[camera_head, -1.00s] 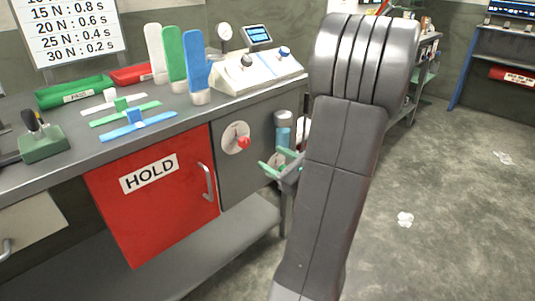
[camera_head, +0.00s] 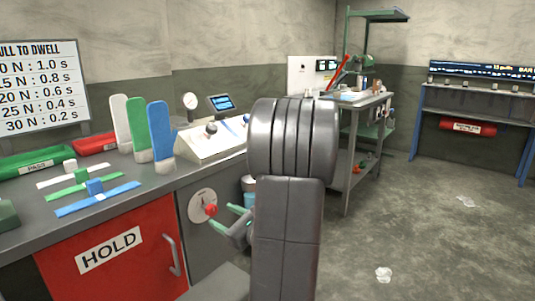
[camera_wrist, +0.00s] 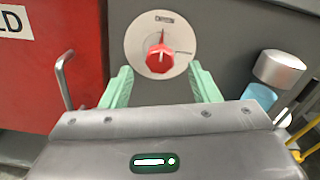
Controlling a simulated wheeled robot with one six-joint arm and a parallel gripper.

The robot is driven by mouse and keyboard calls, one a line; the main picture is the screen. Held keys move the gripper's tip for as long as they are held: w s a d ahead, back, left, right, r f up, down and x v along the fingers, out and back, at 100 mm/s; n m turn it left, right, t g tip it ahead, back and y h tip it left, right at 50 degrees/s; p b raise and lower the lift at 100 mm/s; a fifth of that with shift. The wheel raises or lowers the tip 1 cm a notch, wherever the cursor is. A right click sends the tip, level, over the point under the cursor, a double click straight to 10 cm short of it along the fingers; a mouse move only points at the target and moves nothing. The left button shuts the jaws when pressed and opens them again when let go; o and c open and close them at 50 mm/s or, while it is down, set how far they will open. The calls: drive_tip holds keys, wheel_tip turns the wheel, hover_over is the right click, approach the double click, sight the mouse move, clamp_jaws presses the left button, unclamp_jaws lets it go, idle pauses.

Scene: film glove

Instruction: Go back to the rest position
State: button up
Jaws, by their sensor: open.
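My gripper (camera_head: 228,218) is at the front of the bench, just right of a white dial with a red knob (camera_head: 210,210). In the wrist view my gripper (camera_wrist: 161,84) has its two green fingers spread apart with nothing between them. The red knob (camera_wrist: 160,58) on its round white plate (camera_wrist: 137,40) shows beyond the fingertips, apart from them. My own arm hides part of the bench's right end.
A red HOLD door (camera_head: 80,262) with a handle is below. A rear worktable (camera_head: 345,140) stands behind. Floor (camera_head: 430,220) at right is open, with crumpled scraps.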

sight(214, 211)
drive_tip(key=b+x, duration=0.1)
drive_tip(key=x, duration=0.5)
drive_tip(key=shift+w+a, duration=0.15)
drive_tip(key=shift+a, duration=0.2)
drive_tip(key=shift+d, duration=0.1)
